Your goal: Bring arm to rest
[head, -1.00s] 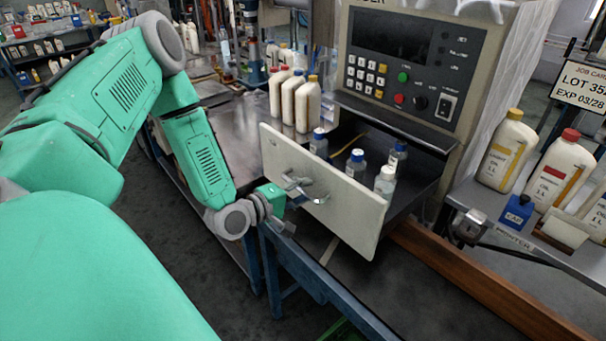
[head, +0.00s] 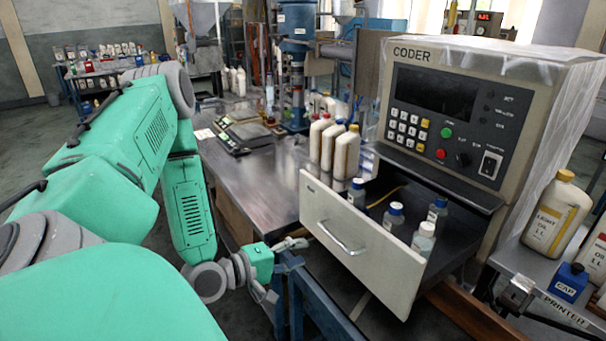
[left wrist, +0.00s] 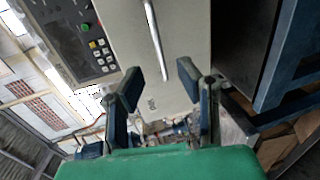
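My left arm (head: 188,205) reaches in from the left of the head view. My left gripper (head: 288,266) is left of the open drawer's front panel (head: 350,228), apart from its metal handle (head: 341,238). In the left wrist view its two dark fingers (left wrist: 160,83) stand spread with nothing between them. The pale drawer front (left wrist: 185,35) and handle (left wrist: 157,40) lie beyond the fingertips. My right gripper is not in view.
The drawer holds several small blue-capped bottles (head: 391,216) under the coder machine (head: 450,110). White oil bottles (head: 328,143) and a scale (head: 243,136) stand on the metal bench (head: 262,180). A blue frame (head: 298,295) is close to my left gripper.

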